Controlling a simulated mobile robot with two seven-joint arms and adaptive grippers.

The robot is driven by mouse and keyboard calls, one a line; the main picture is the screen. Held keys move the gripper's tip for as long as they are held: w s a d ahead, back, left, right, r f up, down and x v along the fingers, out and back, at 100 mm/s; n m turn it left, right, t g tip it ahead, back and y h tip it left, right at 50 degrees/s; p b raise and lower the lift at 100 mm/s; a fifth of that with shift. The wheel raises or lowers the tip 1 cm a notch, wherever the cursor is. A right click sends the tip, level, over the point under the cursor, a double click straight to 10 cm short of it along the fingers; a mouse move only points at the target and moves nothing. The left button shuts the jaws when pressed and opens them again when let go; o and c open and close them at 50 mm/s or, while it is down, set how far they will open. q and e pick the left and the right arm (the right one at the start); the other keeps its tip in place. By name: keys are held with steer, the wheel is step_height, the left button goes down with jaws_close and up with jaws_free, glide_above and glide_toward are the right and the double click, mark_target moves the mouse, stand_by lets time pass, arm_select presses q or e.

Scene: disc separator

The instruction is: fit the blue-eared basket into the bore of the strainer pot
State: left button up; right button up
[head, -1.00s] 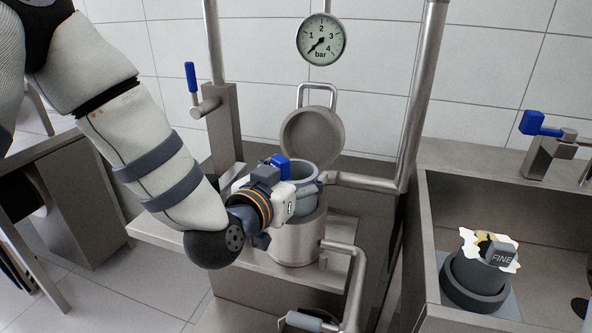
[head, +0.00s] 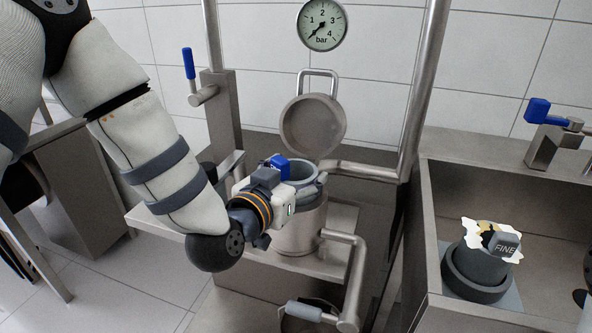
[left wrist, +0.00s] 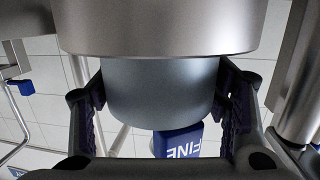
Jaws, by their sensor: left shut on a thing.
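The basket (head: 307,177) is a grey-blue cylinder with a blue ear (head: 278,164). It stands upright at the mouth of the steel strainer pot (head: 299,233). My left gripper (head: 290,195) is shut around its side, just above the pot. In the left wrist view the basket (left wrist: 158,95) sits between the two fingers, with its blue ear (left wrist: 178,142) marked FINE. The pot (left wrist: 158,25) fills the top of that view, right against the basket. The basket's lower end is hidden, so how deep it sits is unclear. My right gripper is not in view.
The pot's round lid (head: 312,127) stands open behind it. Steel pipes (head: 343,240) run close on the right. A sink (head: 440,180) at the right holds a dark basket (head: 476,268) with a grey ear marked FINE. A pressure gauge (head: 322,24) hangs above.

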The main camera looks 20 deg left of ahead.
arm_select(q)
steer(key=shift+f, duration=0.55)
steer(key=o, duration=1.5)
steer(key=shift+f, duration=0.1)
steer(key=v, duration=0.7)
steer(key=shift+s, duration=0.25)
